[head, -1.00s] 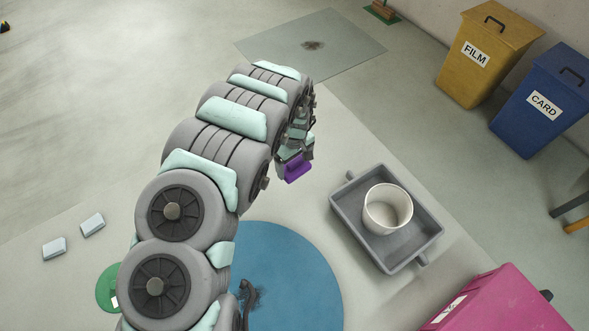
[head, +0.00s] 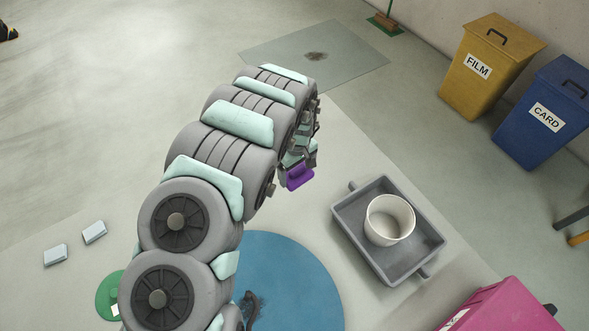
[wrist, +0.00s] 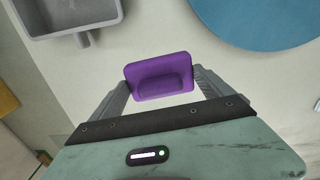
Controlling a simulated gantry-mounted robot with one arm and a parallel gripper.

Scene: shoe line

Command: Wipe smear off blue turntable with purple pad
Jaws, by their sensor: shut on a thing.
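The blue turntable (head: 295,275) lies on the pale table at the bottom centre of the head view, partly hidden by my arm. A dark smear (head: 250,308) shows on it beside my arm. The turntable's edge also shows at the top right of the wrist view (wrist: 265,22). In the wrist view the pad (wrist: 158,76) sits between both fingers, above the table and apart from the turntable. My arm hides most of the gripper in the head view.
A grey tray (head: 352,215) holding a white bowl (head: 390,220) stands right of the turntable. A pink box (head: 510,310) is at the lower right. Two small pale blocks (head: 55,254) and a green disc (head: 108,297) are at left. FILM and CARD bins stand beyond the table.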

